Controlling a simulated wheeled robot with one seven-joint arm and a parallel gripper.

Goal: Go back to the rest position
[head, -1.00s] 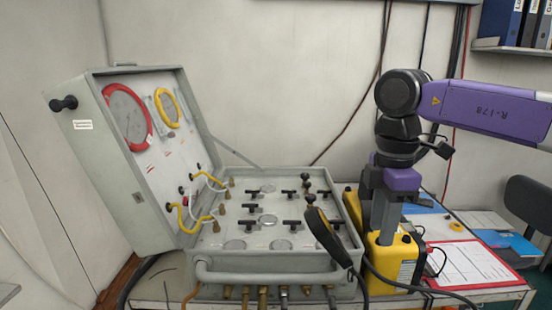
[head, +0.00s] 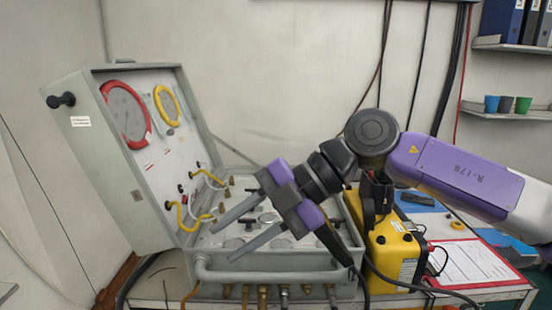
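My gripper (head: 222,240) is in the head view, in front of and over the grey diver air panel case (head: 275,276). Its two grey fingers are spread apart and point down to the left, with nothing between them. The purple arm (head: 455,172) reaches in from the right. The open case lid (head: 95,150) stands at the left with a red-ringed gauge (head: 125,113) and a yellow-ringed gauge (head: 167,106). The gripper hides much of the panel's valves. I cannot tell whether the fingers touch the panel.
A yellow box (head: 392,250) with a black handle stands right of the panel. A red clipboard (head: 472,263) with paper lies further right. Shelves with cups (head: 507,104) hang at the upper right. The wall space above the panel is clear.

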